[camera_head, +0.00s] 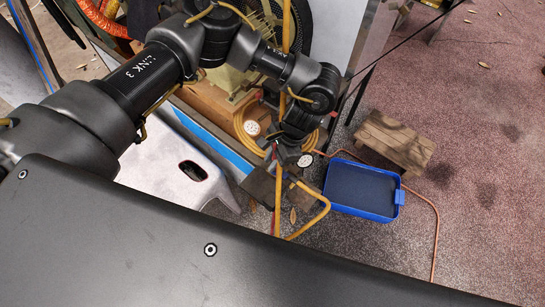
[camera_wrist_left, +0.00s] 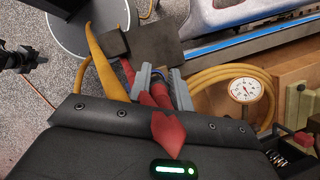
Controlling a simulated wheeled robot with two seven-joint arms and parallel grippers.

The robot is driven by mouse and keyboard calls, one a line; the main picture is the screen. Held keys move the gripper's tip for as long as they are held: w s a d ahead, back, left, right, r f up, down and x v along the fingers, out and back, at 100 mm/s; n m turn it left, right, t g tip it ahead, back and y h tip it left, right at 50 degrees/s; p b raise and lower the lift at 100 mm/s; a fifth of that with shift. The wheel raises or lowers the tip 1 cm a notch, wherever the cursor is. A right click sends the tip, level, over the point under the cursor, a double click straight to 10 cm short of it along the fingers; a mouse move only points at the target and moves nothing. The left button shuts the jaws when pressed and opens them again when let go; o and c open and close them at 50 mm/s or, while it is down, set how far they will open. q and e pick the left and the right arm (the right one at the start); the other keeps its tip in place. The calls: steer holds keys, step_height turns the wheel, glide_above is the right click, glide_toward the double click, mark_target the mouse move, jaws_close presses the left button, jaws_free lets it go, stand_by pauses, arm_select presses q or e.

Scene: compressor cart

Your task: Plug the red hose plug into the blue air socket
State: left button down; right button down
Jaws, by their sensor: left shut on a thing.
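My left gripper (camera_wrist_left: 158,82) is shut on the red hose plug (camera_wrist_left: 154,95), which sits between its two light grey fingers in the left wrist view. A blue ring (camera_wrist_left: 160,72), which may be the blue air socket, shows just past the plug. I cannot tell whether the two are joined or only close. A thick yellow hose (camera_wrist_left: 106,66) passes left of the fingers. In the head view my left gripper (camera_head: 279,158) points down beside a dark block (camera_head: 258,184), and the plug is mostly hidden. My right gripper is not in view.
A round white gauge (camera_wrist_left: 245,90) and coiled yellow hose (camera_wrist_left: 208,78) are beside the fingers. A blue tray (camera_head: 399,205) and a wooden stool (camera_head: 395,138) stand on the floor to the right. An orange hose (camera_head: 437,232) runs past the tray. Open floor lies further right.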

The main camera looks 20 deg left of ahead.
arm_select(q)
steer(key=shift+w+r+p, duration=0.1)
steer(key=shift+r+p, duration=0.15)
steer(key=shift+p, duration=0.05)
stand_by(0.5)
stand_by(0.4)
steer(key=c, duration=1.2)
jaws_free()
steer(key=shift+f, duration=0.2)
steer(key=shift+b+v, duration=1.15)
steer(key=shift+v, duration=4.25)
